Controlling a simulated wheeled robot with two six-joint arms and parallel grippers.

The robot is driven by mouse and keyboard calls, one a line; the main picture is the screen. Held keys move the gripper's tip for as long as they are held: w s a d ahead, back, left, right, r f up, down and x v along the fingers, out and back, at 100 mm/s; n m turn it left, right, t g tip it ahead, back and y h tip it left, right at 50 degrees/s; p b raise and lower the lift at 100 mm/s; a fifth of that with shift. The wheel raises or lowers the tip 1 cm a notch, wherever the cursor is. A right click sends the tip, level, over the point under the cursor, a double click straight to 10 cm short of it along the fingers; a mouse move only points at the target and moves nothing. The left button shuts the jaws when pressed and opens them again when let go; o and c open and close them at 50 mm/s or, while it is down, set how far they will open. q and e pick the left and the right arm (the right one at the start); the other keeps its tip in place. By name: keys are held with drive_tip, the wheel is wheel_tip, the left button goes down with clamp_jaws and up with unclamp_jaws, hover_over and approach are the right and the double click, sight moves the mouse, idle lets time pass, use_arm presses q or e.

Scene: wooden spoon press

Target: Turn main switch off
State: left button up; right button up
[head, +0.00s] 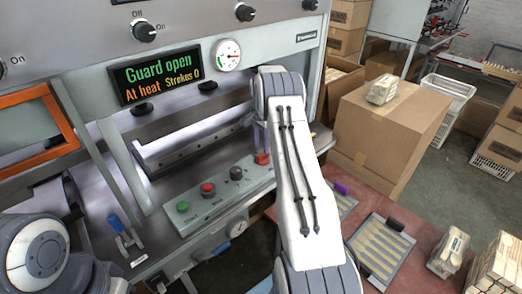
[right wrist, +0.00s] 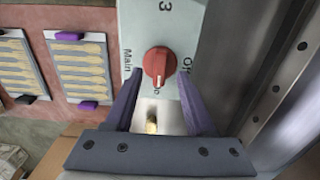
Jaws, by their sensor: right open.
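The main switch is a red rotary knob (right wrist: 157,66) on a pale panel marked "Main" on its left and "Off" on its right in the right wrist view. A short pale mark shows at its lower end, but I cannot tell its setting for sure. In the head view the red knob (head: 262,158) is at the right end of the control panel (head: 218,193), partly beside my right forearm. My right gripper (right wrist: 160,76) is open and empty, its purple fingertips just short of the knob, one to each side. My left arm shows at the lower left; its gripper is out of view.
Green (head: 182,207), red (head: 208,189) and black (head: 236,173) controls line the same panel. The press display (head: 155,80) reads "Guard open". A metal column (right wrist: 255,80) stands close right of my gripper. Spoon trays (head: 380,248) lie on the red table.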

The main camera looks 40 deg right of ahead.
sight(261, 154)
drive_tip(key=shift+f+p, duration=0.4)
drive_tip(key=shift+f, duration=1.6)
clamp_jaws()
